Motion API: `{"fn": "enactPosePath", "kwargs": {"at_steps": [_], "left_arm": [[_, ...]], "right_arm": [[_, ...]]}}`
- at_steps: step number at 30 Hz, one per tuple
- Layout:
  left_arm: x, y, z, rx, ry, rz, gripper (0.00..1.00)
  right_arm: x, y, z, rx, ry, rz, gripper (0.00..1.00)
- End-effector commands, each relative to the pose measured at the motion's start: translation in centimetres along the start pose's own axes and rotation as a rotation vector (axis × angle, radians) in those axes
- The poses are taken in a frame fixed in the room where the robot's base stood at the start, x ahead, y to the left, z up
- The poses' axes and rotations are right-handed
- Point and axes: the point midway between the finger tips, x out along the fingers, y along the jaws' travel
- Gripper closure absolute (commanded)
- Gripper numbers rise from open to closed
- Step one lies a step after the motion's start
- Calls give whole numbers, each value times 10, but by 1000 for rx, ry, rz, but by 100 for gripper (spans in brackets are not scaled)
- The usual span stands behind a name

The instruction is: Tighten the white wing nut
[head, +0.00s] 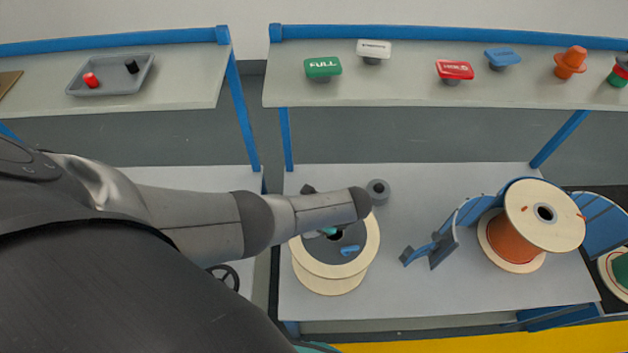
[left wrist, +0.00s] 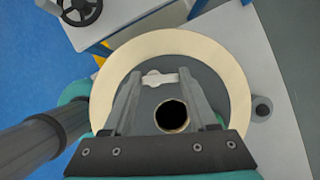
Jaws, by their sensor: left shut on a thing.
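A cream spool (head: 372,244) with a grey centre disc lies flat on the grey table, below my left arm in the head view. The left wrist view looks down on the spool's cream flange (left wrist: 235,80) and a dark round hole in its disc. The white wing nut (left wrist: 160,78) lies across the disc beside that hole. My left gripper (left wrist: 158,76) is shut on the wing nut, one finger at each end of it. In the head view my arm hides the fingertips and the wing nut. My right gripper is not in view.
A small blue piece (head: 350,250) shows on the spool's disc. A grey cylinder (head: 378,191) stands just behind the spool. A blue holder (head: 440,246) and an orange-wound spool (head: 545,214) stand to the right. A shelf behind carries a green FULL button (head: 323,67) and other buttons.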

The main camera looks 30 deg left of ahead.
Motion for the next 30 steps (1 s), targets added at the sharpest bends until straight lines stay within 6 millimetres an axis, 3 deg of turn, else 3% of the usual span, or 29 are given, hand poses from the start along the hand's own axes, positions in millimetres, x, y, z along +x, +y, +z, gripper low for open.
{"fn": "enactPosePath", "kwargs": {"at_steps": [8,9,16,25,30], "left_arm": [[0,1,0,1,0,2,97],[0,1,0,1,0,2,37],[0,1,0,0,0,1,11],[-2,0,0,0,1,0,11],[-21,0,0,0,2,-1,11]], "right_arm": [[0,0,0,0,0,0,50],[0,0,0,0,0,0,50],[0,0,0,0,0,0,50],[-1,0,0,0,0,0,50],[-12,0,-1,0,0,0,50]]}}
